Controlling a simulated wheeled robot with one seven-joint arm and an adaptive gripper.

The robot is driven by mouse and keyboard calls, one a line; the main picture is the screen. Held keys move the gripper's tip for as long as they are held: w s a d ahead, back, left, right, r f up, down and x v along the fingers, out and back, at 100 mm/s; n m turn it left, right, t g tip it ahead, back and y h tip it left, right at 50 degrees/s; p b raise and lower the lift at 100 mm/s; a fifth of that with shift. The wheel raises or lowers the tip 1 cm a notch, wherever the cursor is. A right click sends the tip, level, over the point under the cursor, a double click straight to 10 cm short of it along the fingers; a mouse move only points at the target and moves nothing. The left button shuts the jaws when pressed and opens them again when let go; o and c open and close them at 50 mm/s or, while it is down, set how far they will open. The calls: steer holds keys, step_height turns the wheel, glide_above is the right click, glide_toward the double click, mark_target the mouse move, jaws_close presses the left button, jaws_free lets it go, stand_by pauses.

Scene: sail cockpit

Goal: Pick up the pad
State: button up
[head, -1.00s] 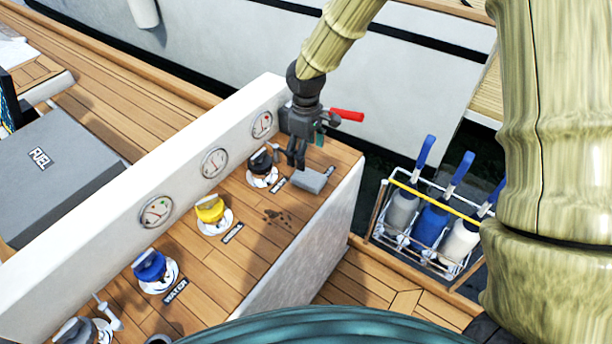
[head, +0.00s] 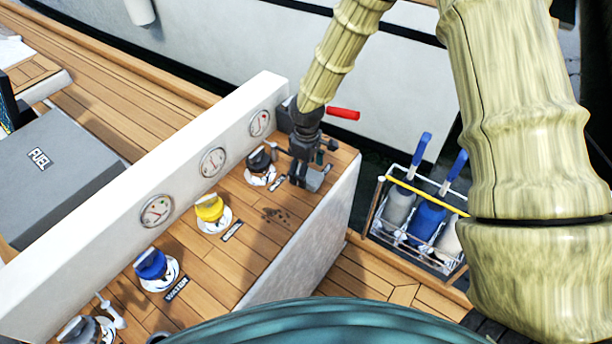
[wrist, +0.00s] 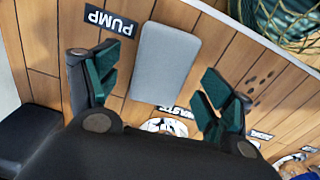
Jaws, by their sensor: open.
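The pad (wrist: 165,62) is a grey, flat, rounded rectangle lying on the wooden counter. In the wrist view it lies between and a little beyond the two green-padded fingers of my gripper (wrist: 160,100), which are spread wide. In the head view the pad (head: 317,178) is partly hidden behind my gripper (head: 305,183), which is low over the counter's far right end. The wrist view shows no finger clearly touching the pad.
A PUMP label (wrist: 110,22) lies beside the pad. A black valve knob (head: 260,160) stands close left of my gripper, and a red lever (head: 343,113) is behind it. The yellow knob (head: 210,208) and blue knob (head: 150,264) are nearer. A bottle rack (head: 378,205) stands right of the counter.

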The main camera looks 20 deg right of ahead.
steer(key=shift+f, duration=0.85)
steer(key=shift+c, duration=0.4)
steer(key=c, duration=0.9)
steer(key=shift+r, duration=0.1)
steer(key=shift+c, duration=0.2)
steer(key=shift+r, duration=0.75)
steer(key=shift+r+b, duration=0.45)
steer(key=shift+r, duration=0.5)
steer(key=s+a+r+b, duration=0.1)
steer(key=s+a+b, duration=0.1)
steer(key=s, duration=1.4)
steer(key=shift+a+r+b, duration=0.25)
steer(key=shift+a+b, duration=0.1)
steer(key=shift+b, duration=0.25)
